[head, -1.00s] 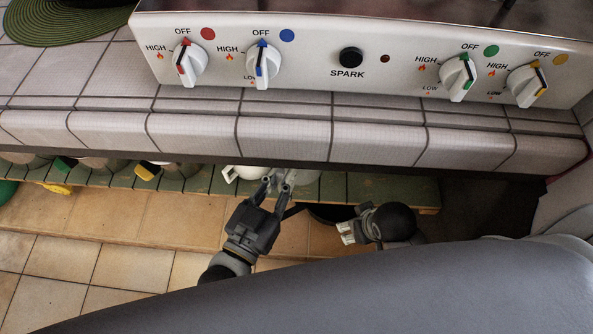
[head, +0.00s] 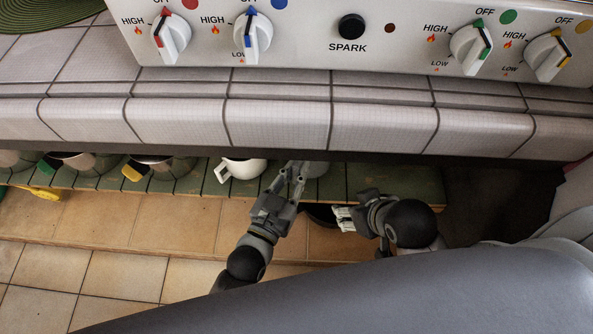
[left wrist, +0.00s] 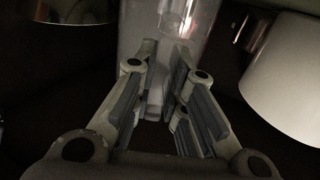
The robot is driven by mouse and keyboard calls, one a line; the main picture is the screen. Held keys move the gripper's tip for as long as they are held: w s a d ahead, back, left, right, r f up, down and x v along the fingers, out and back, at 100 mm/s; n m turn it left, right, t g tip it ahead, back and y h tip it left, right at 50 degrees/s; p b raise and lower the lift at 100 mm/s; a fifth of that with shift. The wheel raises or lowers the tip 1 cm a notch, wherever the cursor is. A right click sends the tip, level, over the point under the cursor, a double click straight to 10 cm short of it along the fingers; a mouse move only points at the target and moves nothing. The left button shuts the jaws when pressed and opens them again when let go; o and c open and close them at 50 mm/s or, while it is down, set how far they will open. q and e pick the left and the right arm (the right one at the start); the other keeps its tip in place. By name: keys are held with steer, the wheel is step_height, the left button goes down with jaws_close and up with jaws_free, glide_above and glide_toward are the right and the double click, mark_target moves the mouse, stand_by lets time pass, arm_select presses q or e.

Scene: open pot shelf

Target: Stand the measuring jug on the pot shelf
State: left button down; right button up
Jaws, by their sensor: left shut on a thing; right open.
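The measuring jug (left wrist: 165,35) is clear, with a pale handle (left wrist: 155,103), and sits between the fingers in the left wrist view. In the head view only a greyish part of the jug (head: 317,169) shows below the counter edge. My left gripper (head: 296,172) is shut on the jug's handle. The pot shelf (head: 207,180) is a low, green slatted board under the counter. The jug is over or on it; I cannot tell if its base touches the slats. My right gripper (head: 345,217) is open and empty, in front of the shelf.
A white pot with a handle (head: 245,168) stands on the shelf left of the jug; its white side (left wrist: 295,80) is close in the left wrist view. Several pots stand farther left. The tiled counter (head: 280,125) overhangs the shelf. Slats to the right look bare.

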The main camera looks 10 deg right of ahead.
arm_select(q)
steer(key=shift+f, duration=0.1)
arm_select(e)
steer(key=shift+w+r, duration=0.1)
steer(key=shift+w, duration=0.15)
arm_select(q)
steer(key=c, duration=1.5)
jaws_free()
steer(key=shift+r, duration=0.2)
steer(key=p+v, duration=0.1)
steer(key=v, duration=0.3)
steer(key=shift+s+a, duration=0.25)
steer(key=shift+s, duration=0.05)
steer(key=p+v, duration=0.1)
steer(key=v, duration=0.6)
steer(key=shift+s+a, duration=0.1)
steer(key=shift+s, duration=0.05)
arm_select(e)
steer(key=s+g, duration=0.1)
steer(key=s, duration=0.1)
steer(key=s+d+g, duration=0.1)
steer(key=s, duration=0.1)
steer(key=shift+s+d+r, duration=0.1)
steer(key=shift+s+r, duration=0.05)
steer(key=shift+s, duration=0.15)
